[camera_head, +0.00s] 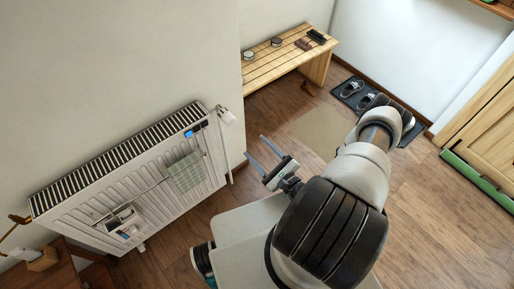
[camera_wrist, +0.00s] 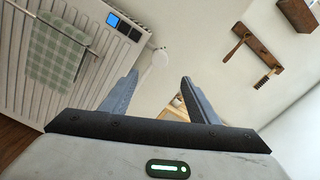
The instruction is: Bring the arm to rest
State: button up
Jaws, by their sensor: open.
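My gripper (camera_head: 259,153) is in the middle of the head view, at the end of my bent arm. Its two long fingers are spread apart with nothing between them. In the wrist view my gripper (camera_wrist: 158,88) also shows open and empty, its fingers pointing up in the picture. It is apart from everything around it. In the head view the white radiator (camera_head: 160,190) stands on the wall to the left of my gripper.
A checked cloth (camera_head: 186,172) hangs on the radiator's rail. A slatted wooden bench (camera_head: 275,62) with brushes and tins stands at the back. A dark mat (camera_head: 350,95) with shoes lies beyond my arm. A wooden cabinet (camera_head: 487,130) is at the right. The wrist view shows a brush rack (camera_wrist: 257,55).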

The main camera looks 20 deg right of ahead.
dwell(0.3)
jog(key=w+a+r+n+g+y, duration=0.1)
jog(key=a+r+n+g+y, duration=0.2)
jog(key=r+n+y, duration=0.35)
jog(key=w+a+r+n+g+y, duration=0.2)
jog(key=a+r+n+g+y, duration=0.15)
jog(key=r, duration=0.65)
jog(key=s+a+r+n+g+h+p, duration=0.1)
jog(key=s+a+r+n+g, duration=0.2)
jog(key=r+n+g, duration=0.25)
jog(key=s+a+r+n+g+h+p, duration=0.1)
jog(key=s+a+r+n+g, duration=0.1)
jog(key=s+r+n+g, duration=0.3)
jog(key=s+a+r+n+g+h+p, duration=0.1)
jog(key=s+r+n+h, duration=0.25)
jog(key=r, duration=0.25)
jog(key=s+r+n+h, duration=0.2)
jog(key=s+r+h, duration=0.15)
jog(key=r, duration=0.25)
jog(key=s+d+r+t+h+p, duration=0.1)
jog(key=d+r+t+h, duration=0.2)
jog(key=r, duration=0.3)
jog(key=s+d+r+n+t+h+p, duration=0.1)
jog(key=s+d+r+t+h, duration=0.1)
jog(key=r, duration=0.5)
jog(key=shift+d+r+t+h, duration=0.15)
jog(key=shift+d+t+h, duration=0.55)
jog(key=shift+d+h, duration=0.1)
